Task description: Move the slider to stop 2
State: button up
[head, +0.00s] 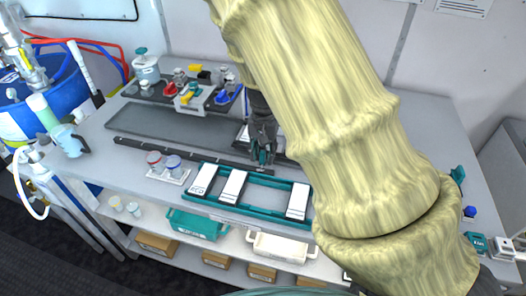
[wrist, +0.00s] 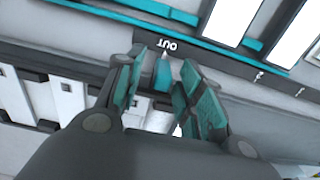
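A dark rail (head: 190,154) runs across the grey worktop, behind a teal frame. In the wrist view the rail (wrist: 225,62) carries the label "OUT" and small white marks to the right. A small teal piece, apparently the slider (wrist: 162,76), stands at the rail just below "OUT". My gripper (wrist: 162,68) has its two teal-padded fingers apart, one on each side of this piece, with small gaps seeming to show. In the head view my gripper (head: 262,158) points down at the rail's right part, and the slider cannot be made out there.
The teal frame (head: 262,176) with white blocks lies in front of the rail. A small tray with two jars (head: 163,163) stands left of it. A dark tray with coloured fittings (head: 190,93) is behind. My arm covers the right-hand worktop.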

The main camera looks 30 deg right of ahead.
jog(key=shift+s, duration=0.2)
jog(key=shift+w+a+f, duration=0.15)
jog(key=shift+w+f, duration=0.25)
jog(key=shift+w, duration=0.15)
jog(key=shift+s+r, duration=0.15)
jog(key=shift+s, duration=0.15)
jog(key=c, duration=0.7)
jog(key=shift+w, duration=0.1)
grip_shut()
